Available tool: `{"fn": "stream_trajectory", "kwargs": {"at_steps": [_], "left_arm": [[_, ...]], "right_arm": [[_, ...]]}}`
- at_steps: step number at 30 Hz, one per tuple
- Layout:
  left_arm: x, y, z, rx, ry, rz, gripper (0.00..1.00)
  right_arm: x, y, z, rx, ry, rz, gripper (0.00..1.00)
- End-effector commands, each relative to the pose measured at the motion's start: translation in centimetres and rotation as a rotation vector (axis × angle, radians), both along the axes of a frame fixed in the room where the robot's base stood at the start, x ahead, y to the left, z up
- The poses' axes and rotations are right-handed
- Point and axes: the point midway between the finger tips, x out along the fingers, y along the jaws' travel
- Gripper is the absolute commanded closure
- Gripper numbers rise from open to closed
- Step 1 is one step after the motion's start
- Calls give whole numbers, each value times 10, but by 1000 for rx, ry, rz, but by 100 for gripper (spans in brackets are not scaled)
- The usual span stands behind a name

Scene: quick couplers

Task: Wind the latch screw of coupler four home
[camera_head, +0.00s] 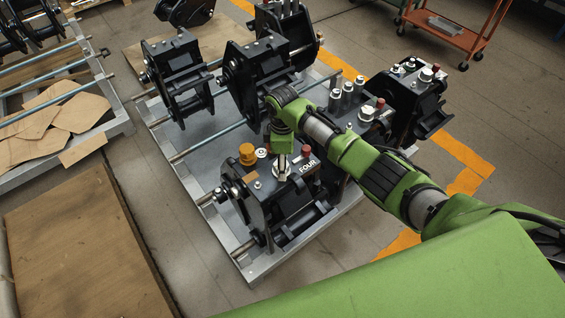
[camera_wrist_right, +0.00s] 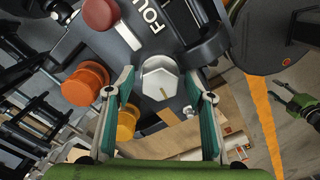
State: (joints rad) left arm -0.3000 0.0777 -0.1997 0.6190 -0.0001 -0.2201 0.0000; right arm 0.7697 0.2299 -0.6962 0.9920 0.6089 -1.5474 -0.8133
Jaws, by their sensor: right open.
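Coupler four (camera_head: 262,208) is a dark block marked "FOUR" at the near end of the grey pallet frame. It also shows in the wrist view (camera_wrist_right: 205,45). Its latch screw has a pale hexagonal head (camera_wrist_right: 160,78) with a small dark-gold line on its face. My right gripper (camera_wrist_right: 160,73) is open, with one finger on each side of the head and small gaps visible. In the head view my right gripper (camera_head: 282,168) points down at the coupler's top and partly hides the screw. The screw's shank is hidden.
A yellow-orange cap (camera_head: 246,154) and a red cap (camera_head: 305,150) stand on the coupler's top near the gripper. Other dark couplers (camera_head: 178,75) stand further back on the frame (camera_head: 243,262). An orange trolley (camera_head: 465,38) is at the far right. Floor is clear on the right.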

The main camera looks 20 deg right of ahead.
Motion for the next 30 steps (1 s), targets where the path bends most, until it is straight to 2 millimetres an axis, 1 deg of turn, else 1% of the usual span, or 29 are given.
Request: {"fn": "stream_trajectory", "kwargs": {"at_steps": [6,7,8,9,11,17,22,26,30], "left_arm": [[0,0,0,0,1,0,60],[0,0,0,0,1,-1,60],[0,0,0,0,1,-1,60],[0,0,0,0,1,-1,60],[0,1,0,1,1,-1,60],[0,2,0,2,1,-1,60],[0,2,5,2,0,-2,60],[0,2,12,2,0,-2,60],[0,2,22,2,0,-2,60]], "right_arm": [[0,0,-1,0,0,0,51],[0,0,0,0,0,0,56],[0,0,0,0,0,0,64],[0,0,0,0,0,0,74],[0,0,0,0,0,0,89],[0,0,0,0,0,-2,89],[0,0,1,-1,1,-32,89],[0,0,2,0,1,-89,89],[-1,1,3,1,3,-185,89]]}}
